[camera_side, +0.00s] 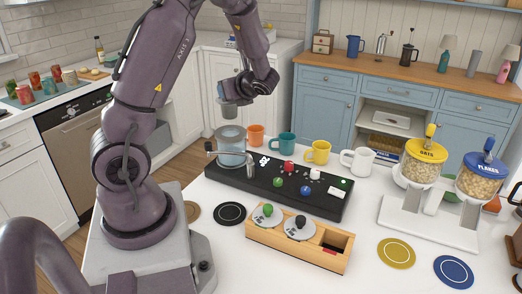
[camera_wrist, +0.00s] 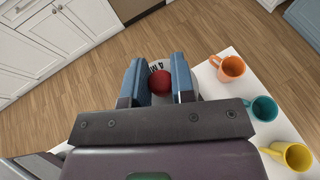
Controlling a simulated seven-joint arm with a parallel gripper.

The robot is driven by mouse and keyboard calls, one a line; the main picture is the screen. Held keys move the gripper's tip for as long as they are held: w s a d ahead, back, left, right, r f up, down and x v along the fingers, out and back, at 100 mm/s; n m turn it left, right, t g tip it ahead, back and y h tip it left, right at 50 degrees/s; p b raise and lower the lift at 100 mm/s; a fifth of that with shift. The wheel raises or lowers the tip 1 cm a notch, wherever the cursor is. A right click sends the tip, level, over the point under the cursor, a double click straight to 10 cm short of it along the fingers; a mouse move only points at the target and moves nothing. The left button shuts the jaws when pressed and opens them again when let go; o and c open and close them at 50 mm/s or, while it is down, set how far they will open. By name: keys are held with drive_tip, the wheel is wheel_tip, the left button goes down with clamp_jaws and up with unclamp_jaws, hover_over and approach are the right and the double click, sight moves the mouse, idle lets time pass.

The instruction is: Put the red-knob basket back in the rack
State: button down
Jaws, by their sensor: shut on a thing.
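My gripper (camera_side: 232,95) is shut on the red knob of a basket. The red knob (camera_wrist: 160,83) sits between its two blue fingers in the wrist view, with part of the pale lettered lid around it. In the side view the grey basket (camera_side: 229,110) hangs upright in the air, just above the clear glass cylinder (camera_side: 231,146) at the left end of the black machine. The wooden rack (camera_side: 263,238) stands in front of the machine. It holds a green-knob basket (camera_side: 267,212) and a black-knob basket (camera_side: 299,228). Its right slot (camera_side: 335,247) is empty and shows a red mark.
The black machine (camera_side: 235,178) has a tap and several coloured knobs on top. Orange (camera_side: 256,135), teal (camera_side: 285,144), yellow and white mugs stand behind it. Cereal dispensers (camera_side: 425,165) are on the right. Round coasters lie around the rack on the white counter.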

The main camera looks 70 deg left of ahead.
drive_tip(key=w+d+f+m+t, duration=0.2)
drive_tip(key=w+d+m+t, duration=0.1)
drive_tip(key=w+d, duration=0.45)
drive_tip(key=n+g, duration=0.3)
hover_over(336, 230)
drive_tip(key=s+d, duration=0.2)
wheel_tip(336, 230, down, 10)
drive_tip(key=shift+d+f, duration=0.15)
drive_tip(key=shift+f, duration=0.05)
drive_tip(key=shift+f, duration=3.05)
idle(1.7)
